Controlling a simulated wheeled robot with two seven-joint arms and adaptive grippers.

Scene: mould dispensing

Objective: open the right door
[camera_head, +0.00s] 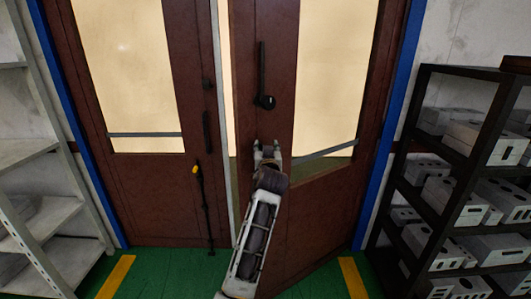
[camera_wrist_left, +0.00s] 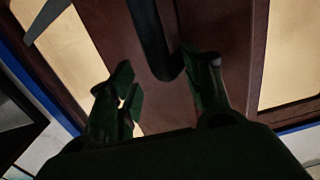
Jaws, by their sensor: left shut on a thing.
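The right door (camera_head: 318,205) is brown with a pale yellow pane and stands ajar, its lower edge slanting. A light gap shows between it and the left door (camera_head: 170,200). The right door's handle (camera_head: 262,75) is a dark upright bar; in the left wrist view the handle (camera_wrist_left: 152,38) comes down between the finger lines. My left gripper (camera_head: 267,151) is in front of the right door, below the handle's lower end in the head view. Its fingers (camera_wrist_left: 160,92) stand apart around the handle's line; the contact itself is not clear. My right gripper is not in view.
A dark rack (camera_head: 420,125) with grey boxes stands at the right, close to the blue door frame (camera_head: 389,130). Pale shelves (camera_head: 40,220) stand at the left. The green floor (camera_head: 165,275) with yellow stripes is clear before the left door.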

